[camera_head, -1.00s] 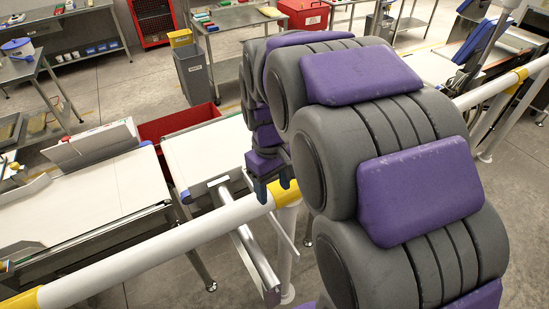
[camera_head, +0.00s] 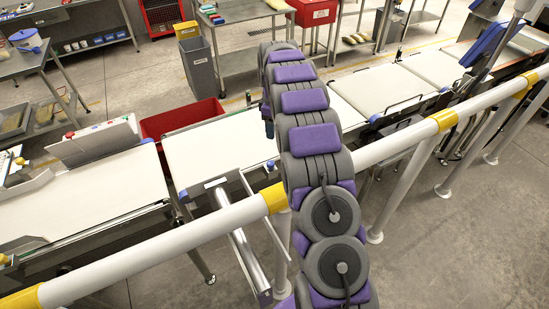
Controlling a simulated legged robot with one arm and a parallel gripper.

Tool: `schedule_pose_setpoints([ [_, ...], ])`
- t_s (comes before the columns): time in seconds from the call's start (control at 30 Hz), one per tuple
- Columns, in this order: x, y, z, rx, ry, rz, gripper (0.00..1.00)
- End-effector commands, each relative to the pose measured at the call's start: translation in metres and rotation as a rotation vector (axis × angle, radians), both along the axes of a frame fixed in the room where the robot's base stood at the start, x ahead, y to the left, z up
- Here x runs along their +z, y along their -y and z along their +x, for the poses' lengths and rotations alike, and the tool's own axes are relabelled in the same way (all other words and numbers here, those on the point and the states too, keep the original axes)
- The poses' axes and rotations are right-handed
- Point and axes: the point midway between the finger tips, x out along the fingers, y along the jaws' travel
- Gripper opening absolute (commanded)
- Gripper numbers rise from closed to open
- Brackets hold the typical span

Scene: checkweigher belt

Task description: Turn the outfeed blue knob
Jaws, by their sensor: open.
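Small blue knobs show at the belt frames: one (camera_head: 183,195) at the near left corner of the middle white belt (camera_head: 215,150), and one (camera_head: 271,163) at that belt's right end, close beside my arm. I cannot tell from this view which is the outfeed knob. My arm reaches up and forward over the rail and hides part of the belt line. My gripper (camera_head: 268,128) is mostly hidden behind the arm; its dark blue tips show at the arm's left edge, above the belt's right end and apart from both knobs. It is open, and I see nothing in it.
A white rail (camera_head: 180,236) with yellow bands crosses in front of the belts, beneath my arm. A red bin (camera_head: 180,120) stands behind the middle belt. More white belts (camera_head: 375,85) continue at right. The floor at lower right is clear.

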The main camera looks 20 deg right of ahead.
Motion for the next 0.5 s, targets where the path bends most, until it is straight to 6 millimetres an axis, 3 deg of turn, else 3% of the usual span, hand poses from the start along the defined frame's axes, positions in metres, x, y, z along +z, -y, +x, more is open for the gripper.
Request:
schedule_pose_setpoints([
  [0.27,-0.018,0.001,0.012,0.042,0.005,-0.005,0.59],
  [0.5,-0.056,0.013,0.012,0.041,0.005,0.007,0.59],
])
